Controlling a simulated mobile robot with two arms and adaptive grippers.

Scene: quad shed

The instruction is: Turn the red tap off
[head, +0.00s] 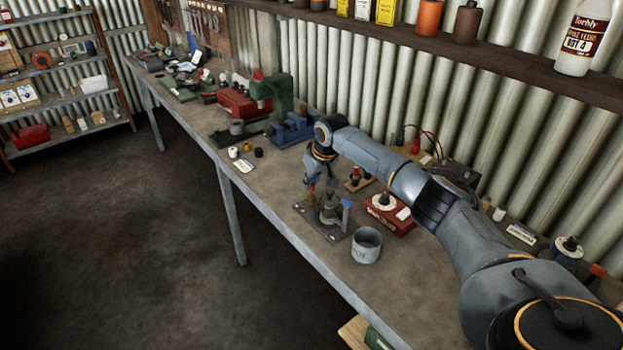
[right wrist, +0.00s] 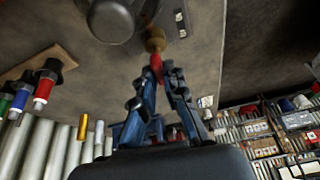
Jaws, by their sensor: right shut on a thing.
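The red tap shows in the right wrist view as a red handle (right wrist: 157,67) below a brass-coloured body (right wrist: 155,43). My right gripper (right wrist: 159,82) is shut on the red handle, with a blue finger on each side. In the head view, my right gripper (head: 312,186) reaches down to the left side of a metal fixture (head: 329,208) on a flat plate. The brass part (head: 310,198) shows just below the fingers; the red handle is mostly hidden there. A blue handle (head: 346,203) stands on the fixture's right side. My left gripper is not in view.
A grey tin cup (head: 366,246) stands close in front of the fixture. A red box (head: 388,216) lies to its right, under my arm. A wooden block (head: 358,182) with small upright parts is behind.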

